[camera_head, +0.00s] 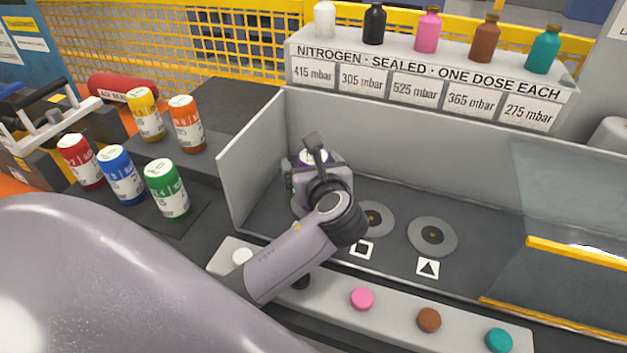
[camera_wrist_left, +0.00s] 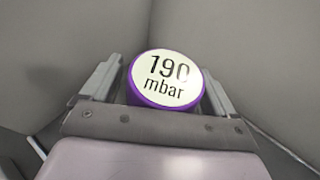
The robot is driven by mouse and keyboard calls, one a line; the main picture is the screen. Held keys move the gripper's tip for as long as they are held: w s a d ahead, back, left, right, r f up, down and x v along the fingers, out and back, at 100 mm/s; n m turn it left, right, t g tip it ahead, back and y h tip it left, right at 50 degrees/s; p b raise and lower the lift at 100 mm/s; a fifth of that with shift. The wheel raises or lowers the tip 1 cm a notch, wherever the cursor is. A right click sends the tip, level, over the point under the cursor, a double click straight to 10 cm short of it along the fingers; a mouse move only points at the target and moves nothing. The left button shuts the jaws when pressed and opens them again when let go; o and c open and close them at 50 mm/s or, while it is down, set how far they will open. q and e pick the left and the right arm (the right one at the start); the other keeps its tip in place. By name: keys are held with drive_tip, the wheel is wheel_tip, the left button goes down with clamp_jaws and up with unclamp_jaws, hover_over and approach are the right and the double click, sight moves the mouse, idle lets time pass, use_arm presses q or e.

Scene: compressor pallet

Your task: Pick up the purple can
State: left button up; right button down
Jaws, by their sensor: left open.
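The purple can (camera_wrist_left: 168,79) stands between the fingers of my left gripper (camera_wrist_left: 160,85) in the left wrist view. Its pale lid reads "190 mbar" and has a purple rim. The fingers are open, one on each side of the can; I cannot tell whether either touches it. In the head view my left gripper (camera_head: 312,165) reaches down into the grey walled bay, and only a bit of the purple can (camera_head: 313,156) shows behind it. The can's lower body is hidden. My right gripper is not in view.
Grey walls (camera_head: 250,160) bound the bay at left and back. Round discs (camera_head: 433,236) lie to the right. Several coloured cans, including a green one (camera_head: 166,190), stand at left. Small bottles (camera_head: 427,32) stand on the back shelf. Coloured buttons (camera_head: 362,299) line the front ledge.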

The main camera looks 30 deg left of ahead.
use_arm(q)
drive_tip(key=c, duration=1.2)
drive_tip(key=shift+c, duration=1.1)
drive_tip(key=shift+r, duration=0.15)
